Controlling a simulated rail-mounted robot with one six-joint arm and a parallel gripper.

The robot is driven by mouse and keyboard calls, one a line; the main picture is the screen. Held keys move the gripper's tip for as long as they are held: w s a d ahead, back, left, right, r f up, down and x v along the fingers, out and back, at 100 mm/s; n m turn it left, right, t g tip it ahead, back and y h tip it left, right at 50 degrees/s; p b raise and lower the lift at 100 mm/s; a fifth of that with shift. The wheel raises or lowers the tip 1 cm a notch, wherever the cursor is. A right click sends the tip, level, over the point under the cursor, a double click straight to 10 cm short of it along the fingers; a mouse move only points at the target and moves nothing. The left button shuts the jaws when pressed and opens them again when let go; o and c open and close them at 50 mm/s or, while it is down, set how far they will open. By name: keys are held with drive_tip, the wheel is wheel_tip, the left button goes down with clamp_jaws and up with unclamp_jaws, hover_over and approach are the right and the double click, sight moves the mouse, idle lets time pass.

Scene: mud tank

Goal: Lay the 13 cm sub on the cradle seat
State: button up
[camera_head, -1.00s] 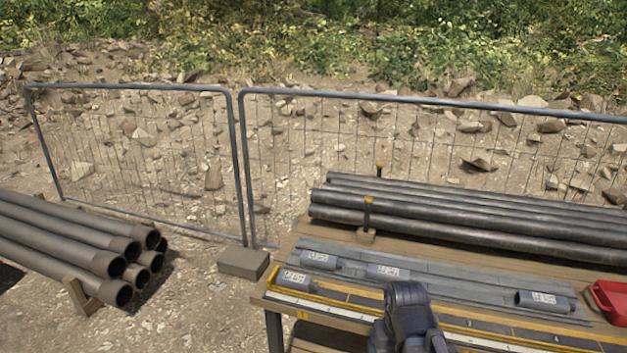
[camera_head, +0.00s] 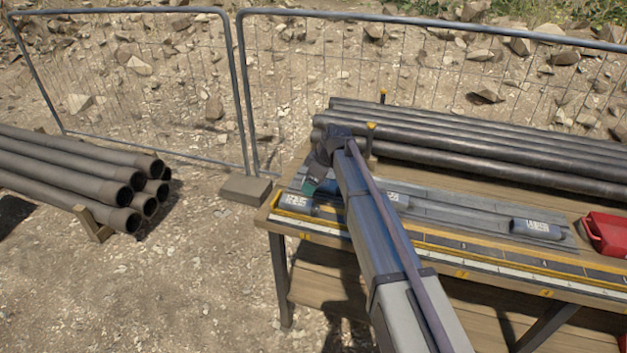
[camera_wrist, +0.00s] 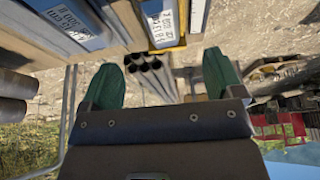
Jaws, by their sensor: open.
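Several short grey labelled cylinders lie on the bench: one at the left end (camera_head: 296,203), one behind my arm (camera_head: 397,200) and one at the right (camera_head: 537,229). The head view does not show clearly which is the 13 cm sub. My gripper (camera_head: 312,187) is over the bench's left end, close to the left cylinders, with a green fingertip visible. In the wrist view its green fingers (camera_wrist: 165,80) are wide apart with nothing between them. Two labelled cylinders, one (camera_wrist: 75,24) at upper left and one (camera_wrist: 162,20) at top centre, lie beyond them. I cannot pick out the cradle seat.
Long dark pipes (camera_head: 480,150) lie along the bench's back, beside yellow-capped posts (camera_head: 371,126). A red box (camera_head: 606,234) stands at the right. A yellow-edged measuring strip (camera_head: 480,248) runs along the front. A pipe stack (camera_head: 75,175) and mesh fence (camera_head: 130,90) are beyond.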

sight(301, 201)
drive_tip(key=shift+f, duration=0.1)
drive_tip(key=b+x, duration=1)
drive_tip(key=shift+a+f, duration=0.1)
drive_tip(key=shift+f, duration=0.3)
drive_tip(key=shift+r, duration=0.1)
drive_tip(key=shift+c, duration=0.3)
drive_tip(key=c, duration=1.4)
drive_tip(key=o, duration=1.4)
drive_tip(key=shift+o, duration=0.2)
drive_tip(key=shift+r, duration=0.1)
